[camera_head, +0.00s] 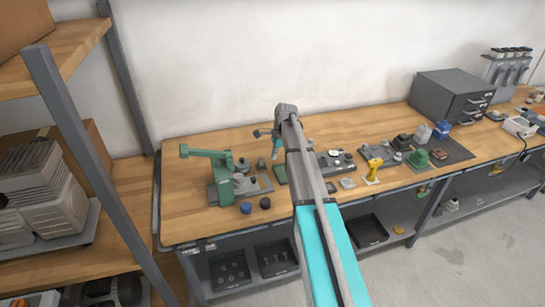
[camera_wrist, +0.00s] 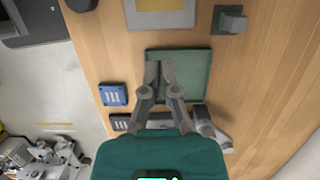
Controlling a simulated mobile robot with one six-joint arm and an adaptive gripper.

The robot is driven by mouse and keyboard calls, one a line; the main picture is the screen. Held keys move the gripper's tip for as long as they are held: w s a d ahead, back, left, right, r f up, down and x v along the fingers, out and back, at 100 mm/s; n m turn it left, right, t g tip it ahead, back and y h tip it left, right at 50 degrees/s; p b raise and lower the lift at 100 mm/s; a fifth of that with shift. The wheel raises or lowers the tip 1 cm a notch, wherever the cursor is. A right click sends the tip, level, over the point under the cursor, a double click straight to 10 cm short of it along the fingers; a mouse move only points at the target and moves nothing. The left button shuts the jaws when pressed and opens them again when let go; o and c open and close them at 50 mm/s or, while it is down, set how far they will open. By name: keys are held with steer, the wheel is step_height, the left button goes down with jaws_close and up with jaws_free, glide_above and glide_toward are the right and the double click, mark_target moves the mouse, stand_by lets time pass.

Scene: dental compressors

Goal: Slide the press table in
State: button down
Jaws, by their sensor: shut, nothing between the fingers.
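A green press (camera_head: 224,178) with a long lever arm stands at the left of the workbench. A grey slab (camera_head: 263,184) reaches out from its right side and seems to be the press table. At the top of the wrist view a grey slab with a tan pad (camera_wrist: 160,14) shows in part and looks like the same piece. My gripper (camera_wrist: 160,68) is shut and empty, above a green square plate (camera_wrist: 193,75). I cannot tell its height over the plate.
A blue block (camera_wrist: 113,94) lies beside the green plate, near the bench's front edge. A small grey-green block (camera_wrist: 230,20) stands toward the wall. Several tools and a grey drawer cabinet (camera_head: 446,95) are farther right.

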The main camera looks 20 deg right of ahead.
steer(key=shift+s+d+f+y+b, duration=0.1)
steer(key=shift+d+f+y+b, duration=0.15)
steer(key=shift+d+y+b, duration=0.5)
steer(key=shift+d+f, duration=0.15)
steer(key=shift+f, duration=0.05)
steer(key=b+x, duration=0.9)
steer(key=shift+f, duration=0.3)
steer(key=shift+a+f, duration=0.15)
steer(key=shift+a, duration=2)
